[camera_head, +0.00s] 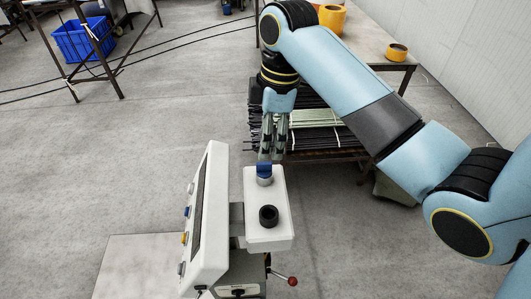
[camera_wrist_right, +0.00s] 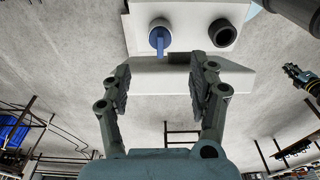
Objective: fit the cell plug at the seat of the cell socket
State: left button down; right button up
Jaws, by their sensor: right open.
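The blue-topped plug with a grey round body (camera_head: 264,172) stands on the far end of the white box of the machine. It also shows in the right wrist view (camera_wrist_right: 159,38). The socket, a black ring with a dark hole (camera_head: 268,215), sits on the same box, nearer in the head view, and beside the plug in the wrist view (camera_wrist_right: 222,33). My right gripper (camera_head: 271,155) points down just behind the plug in the head view. In the wrist view its fingers (camera_wrist_right: 164,75) are open and empty, with the plug beyond the tips.
A white control panel (camera_head: 205,215) with coloured buttons stands left of the box. A red-knobbed lever (camera_head: 291,281) sticks out below it. Behind stands a rack with bundled rods (camera_head: 312,118), with yellow rolls (camera_head: 397,52) on the table above.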

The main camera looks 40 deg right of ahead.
notch_tip(320, 180, up, 4)
jog(key=shift+s+d+f, duration=0.1)
jog(key=shift+s+d, duration=0.05)
jog(key=shift+o, duration=0.2)
jog(key=o, duration=0.8)
